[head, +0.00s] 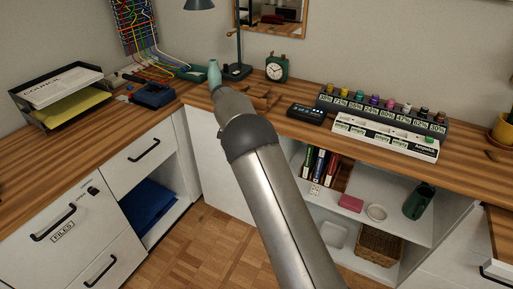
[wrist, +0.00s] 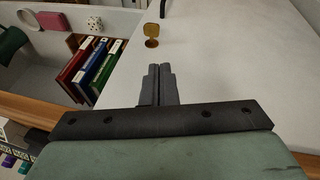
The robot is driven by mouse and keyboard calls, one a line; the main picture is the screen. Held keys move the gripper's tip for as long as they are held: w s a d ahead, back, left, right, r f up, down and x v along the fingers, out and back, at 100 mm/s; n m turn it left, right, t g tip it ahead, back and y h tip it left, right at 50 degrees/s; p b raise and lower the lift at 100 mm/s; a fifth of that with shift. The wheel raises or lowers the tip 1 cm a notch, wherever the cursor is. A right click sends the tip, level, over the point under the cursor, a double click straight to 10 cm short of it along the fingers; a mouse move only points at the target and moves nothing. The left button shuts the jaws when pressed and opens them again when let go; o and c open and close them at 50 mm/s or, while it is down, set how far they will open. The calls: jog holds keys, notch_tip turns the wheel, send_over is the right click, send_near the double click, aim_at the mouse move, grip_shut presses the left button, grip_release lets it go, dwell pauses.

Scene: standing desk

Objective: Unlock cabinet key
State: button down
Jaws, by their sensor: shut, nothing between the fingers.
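A small brass piece (wrist: 152,37) with a flat rounded upper part and a round base is on the white cabinet panel (wrist: 215,70) in the wrist view. It looks like a key in a lock, but it is too small to be sure. My gripper (wrist: 159,67) is shut and empty, its fingers pointing towards the brass piece with a gap between them. In the head view my arm hides the gripper and the brass piece. A dark lock (head: 92,190) shows on the white files drawer (head: 62,232) at the left of the head view.
An open shelf with red, blue and green binders (wrist: 90,68) lies left of the panel. The wooden desk (head: 275,118) above carries a bottle rack (head: 380,108), a clock (head: 277,67) and a lamp (head: 237,70). A wicker basket (head: 380,245) stands low at the right.

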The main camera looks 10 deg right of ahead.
jog(key=shift+w+a+r, duration=0.1)
jog(key=shift+a+r, duration=0.8)
jog(key=shift+r, duration=0.15)
jog(key=s+d+r+n+y+p, duration=0.1)
jog(key=s+d+r+p, duration=0.2)
jog(key=s+r, duration=0.35)
jog(key=s+d+r+g+y+p, duration=0.1)
jog(key=s+d+r+p, duration=0.1)
jog(key=s+r, duration=0.4)
jog(key=s+d+r+n+y+p, duration=0.1)
jog(key=s+d+r+p, duration=0.2)
jog(key=s+r, duration=0.35)
jog(key=s+d+n+y+p, duration=0.1)
jog(key=s+n+p, duration=0.2)
jog(key=s, duration=2.5)
jog(key=shift+r+n+p, duration=0.2)
jog(key=shift+n+p, duration=0.2)
jog(key=shift+p, duration=0.55)
